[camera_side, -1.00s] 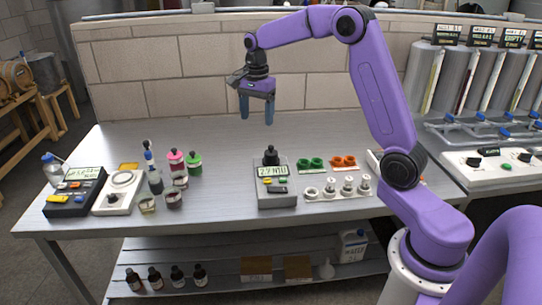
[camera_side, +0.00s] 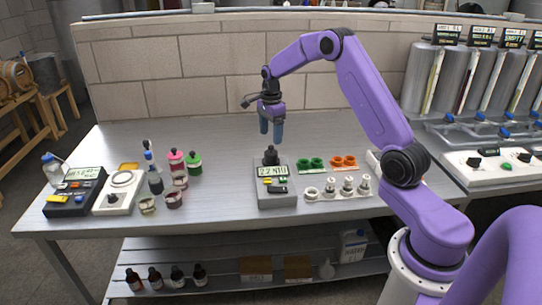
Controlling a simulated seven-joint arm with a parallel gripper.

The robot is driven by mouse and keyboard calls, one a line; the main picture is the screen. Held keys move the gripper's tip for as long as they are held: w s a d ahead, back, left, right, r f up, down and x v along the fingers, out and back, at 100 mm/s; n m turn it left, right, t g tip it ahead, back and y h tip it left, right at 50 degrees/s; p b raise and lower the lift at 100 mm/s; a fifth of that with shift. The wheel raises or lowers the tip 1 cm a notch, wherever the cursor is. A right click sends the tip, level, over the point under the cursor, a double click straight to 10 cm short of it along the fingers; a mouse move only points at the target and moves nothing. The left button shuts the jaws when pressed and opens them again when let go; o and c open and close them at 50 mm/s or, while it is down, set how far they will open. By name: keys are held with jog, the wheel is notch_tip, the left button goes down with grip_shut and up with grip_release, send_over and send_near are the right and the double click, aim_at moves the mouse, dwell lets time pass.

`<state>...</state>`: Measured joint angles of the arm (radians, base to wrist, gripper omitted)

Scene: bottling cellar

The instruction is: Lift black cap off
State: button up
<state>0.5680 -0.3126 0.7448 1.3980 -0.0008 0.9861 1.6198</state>
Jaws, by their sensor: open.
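The black cap (camera_side: 270,155) sits upright on top of the grey meter (camera_side: 277,199), at the middle of the steel bench. The meter has a lit display and coloured buttons on its front. My gripper (camera_side: 271,136) points down above the cap, with its two blue fingers apart and nothing between them. The fingertips look a little above the cap's top. From this side view I cannot tell whether they are exactly in line with it.
Green rings (camera_side: 311,163) and orange rings (camera_side: 344,161) lie right of the meter, behind several small white-based vials (camera_side: 347,186). Bottles and cups, including a pink-labelled bottle (camera_side: 177,162), stand to the left. The bench (camera_side: 232,165) is clear between them and the meter.

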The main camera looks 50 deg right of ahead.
aim_at(271, 146)
jog(key=shift+d+f, duration=0.1)
jog(key=shift+f, duration=3.8)
jog(key=shift+c, duration=0.3)
jog(key=c, duration=1)
jog(key=shift+r, duration=0.1)
